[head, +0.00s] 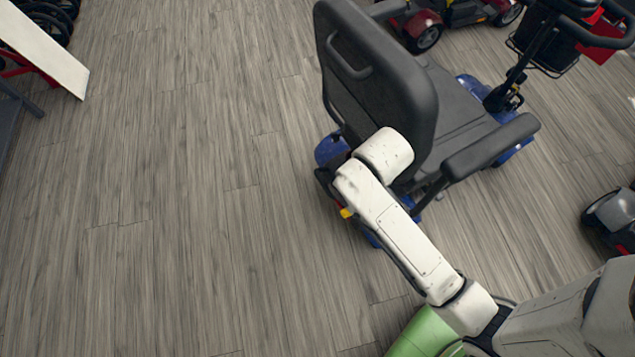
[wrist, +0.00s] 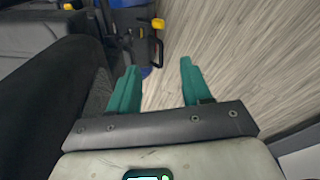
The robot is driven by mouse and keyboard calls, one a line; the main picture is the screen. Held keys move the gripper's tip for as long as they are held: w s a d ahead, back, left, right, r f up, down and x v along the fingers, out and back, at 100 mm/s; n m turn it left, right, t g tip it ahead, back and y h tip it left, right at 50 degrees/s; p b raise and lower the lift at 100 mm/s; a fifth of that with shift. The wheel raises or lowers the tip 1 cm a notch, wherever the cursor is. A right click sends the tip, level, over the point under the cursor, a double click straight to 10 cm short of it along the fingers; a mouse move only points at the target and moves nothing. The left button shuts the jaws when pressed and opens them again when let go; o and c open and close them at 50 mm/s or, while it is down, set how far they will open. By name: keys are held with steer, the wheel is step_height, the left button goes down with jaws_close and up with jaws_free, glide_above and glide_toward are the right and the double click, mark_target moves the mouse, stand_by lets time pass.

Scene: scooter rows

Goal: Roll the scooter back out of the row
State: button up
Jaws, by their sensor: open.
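The scooter has a black seat (head: 375,85) with a handle loop on its backrest, a blue body (head: 330,152) and a dark tiller with basket at the upper right in the head view. Its backrest faces my side. A yellow lever (head: 346,213) shows low at its rear, beside my arm. In the wrist view the black seat fills the left, and the blue rear with a yellow lever (wrist: 158,23) lies beyond the fingertips. My gripper (wrist: 160,68) is open and empty, with floor between its green fingers. My arm hides the gripper and part of the scooter's rear in the head view.
A red scooter (head: 422,30) stands beyond the seat at the top. Another scooter (head: 615,215) is partly in view at the right edge. A white panel (head: 45,45) and dark wheels are at the upper left. Wood-look floor (head: 170,200) lies clear to the left.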

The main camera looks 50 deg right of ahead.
steer(key=w+d+f+m+h+b, duration=0.1)
steer(key=w+d+f+b, duration=0.4)
steer(key=f+b, duration=0.4)
steer(key=w+d+f+b, duration=0.2)
steer(key=w+f+b, duration=0.5)
steer(key=f, duration=0.4)
steer(key=m+g+b, duration=0.1)
steer(key=b, duration=1.1)
glide_toward(323, 184)
steer(key=b+x, duration=0.6)
steer(key=x, duration=0.2)
steer(key=shift+d+f, duration=0.15)
steer(key=shift+f, duration=0.2)
steer(key=shift+c, duration=0.3)
jaws_close()
